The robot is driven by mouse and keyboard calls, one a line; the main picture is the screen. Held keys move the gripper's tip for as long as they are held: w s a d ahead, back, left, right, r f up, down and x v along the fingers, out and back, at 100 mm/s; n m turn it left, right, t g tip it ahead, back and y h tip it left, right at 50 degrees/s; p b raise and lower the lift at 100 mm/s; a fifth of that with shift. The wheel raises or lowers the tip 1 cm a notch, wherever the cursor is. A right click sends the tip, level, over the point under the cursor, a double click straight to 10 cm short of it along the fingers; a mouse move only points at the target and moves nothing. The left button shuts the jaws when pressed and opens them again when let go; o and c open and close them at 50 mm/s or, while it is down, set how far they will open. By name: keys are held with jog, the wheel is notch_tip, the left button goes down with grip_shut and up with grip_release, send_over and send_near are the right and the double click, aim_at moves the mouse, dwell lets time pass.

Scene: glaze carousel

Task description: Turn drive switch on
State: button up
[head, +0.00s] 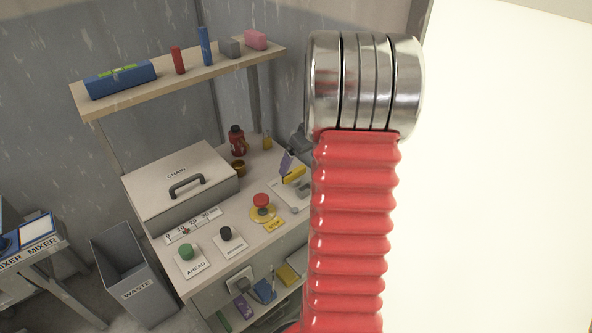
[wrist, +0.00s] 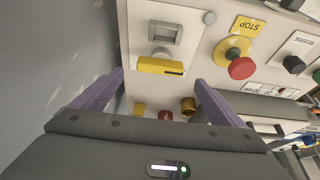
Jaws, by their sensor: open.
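The drive switch shows in the wrist view as a yellow handle (wrist: 158,67) on a white panel, with a grey framed window (wrist: 165,33) beside it. In the head view the yellow handle (head: 293,175) stands near the right end of the bench, partly hidden by my red arm. My gripper (wrist: 160,78) is open and empty. Its two purple fingers spread to the left and right of the yellow handle in the wrist view. I cannot tell whether they touch it. In the head view my gripper (head: 287,161) shows just above the handle.
A red stop button (wrist: 242,68) sits near the switch; it also shows in the head view (head: 261,200). A green AHEAD button (head: 186,251) and black REVERSE button (head: 225,233) are farther left. A CHAIN box (head: 190,207), red bottle (head: 237,140) and brown pot (head: 238,168) stand on the bench.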

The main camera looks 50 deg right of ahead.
aim_at(295, 171)
jog(key=x, duration=0.6)
jog(key=shift+w+f, duration=0.15)
jog(key=shift+f, duration=0.1)
jog(key=shift+c, duration=0.4)
jog(key=shift+d, duration=0.15)
jog(key=c, duration=1)
